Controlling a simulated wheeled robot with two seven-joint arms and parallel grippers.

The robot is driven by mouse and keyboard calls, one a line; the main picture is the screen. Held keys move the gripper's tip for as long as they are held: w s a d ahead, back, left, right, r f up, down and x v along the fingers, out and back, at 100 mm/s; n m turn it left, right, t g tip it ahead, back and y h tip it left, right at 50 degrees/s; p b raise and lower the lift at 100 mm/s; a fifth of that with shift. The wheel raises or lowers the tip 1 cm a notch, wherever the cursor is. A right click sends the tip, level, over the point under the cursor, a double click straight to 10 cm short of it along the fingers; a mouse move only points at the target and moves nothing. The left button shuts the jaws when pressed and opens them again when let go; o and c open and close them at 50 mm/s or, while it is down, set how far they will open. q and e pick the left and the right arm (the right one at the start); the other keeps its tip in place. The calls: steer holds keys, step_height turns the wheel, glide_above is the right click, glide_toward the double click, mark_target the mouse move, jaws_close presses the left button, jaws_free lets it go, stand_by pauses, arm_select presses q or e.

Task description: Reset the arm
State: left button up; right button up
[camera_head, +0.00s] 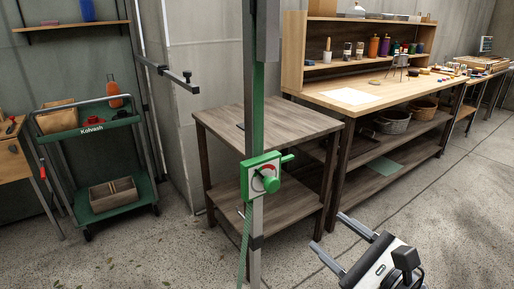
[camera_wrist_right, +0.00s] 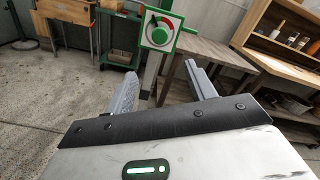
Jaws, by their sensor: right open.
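My right gripper (camera_head: 328,231) is at the lower right of the head view, over the floor in front of the wooden table. Its two grey fingers are spread apart with nothing between them. In the right wrist view the fingers (camera_wrist_right: 160,70) are also apart and empty, pointing towards the green post and table. My left gripper is not in view.
A grey and green post with a dial box (camera_head: 262,178) stands before a wooden table (camera_head: 265,125). A long workbench (camera_head: 390,93) with shelves is at right. A green cart (camera_head: 90,128) stands at left. Concrete floor around the gripper is clear.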

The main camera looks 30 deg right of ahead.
steer(key=shift+a, duration=0.1)
arm_select(q)
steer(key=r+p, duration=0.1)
steer(key=p, duration=0.2)
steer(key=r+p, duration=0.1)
steer(key=p, duration=0.1)
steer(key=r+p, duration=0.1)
steer(key=p, duration=0.2)
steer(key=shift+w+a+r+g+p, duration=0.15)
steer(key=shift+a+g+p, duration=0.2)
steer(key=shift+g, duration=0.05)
arm_select(e)
steer(key=a+f+n+g, duration=0.2)
steer(key=a+f+n, duration=0.2)
steer(key=n, duration=0.6)
steer(key=a+f+n+g+y, duration=0.1)
steer(key=a+f+n+g, duration=0.2)
steer(key=a+n, duration=0.4)
steer(key=s+a+f+n+g+y, duration=0.1)
steer(key=a+f+n, duration=0.4)
steer(key=n, duration=0.9)
steer(key=shift+a+f+n+g, duration=0.3)
steer(key=shift+a+n+g, duration=0.1)
steer(key=shift+a+g, duration=0.3)
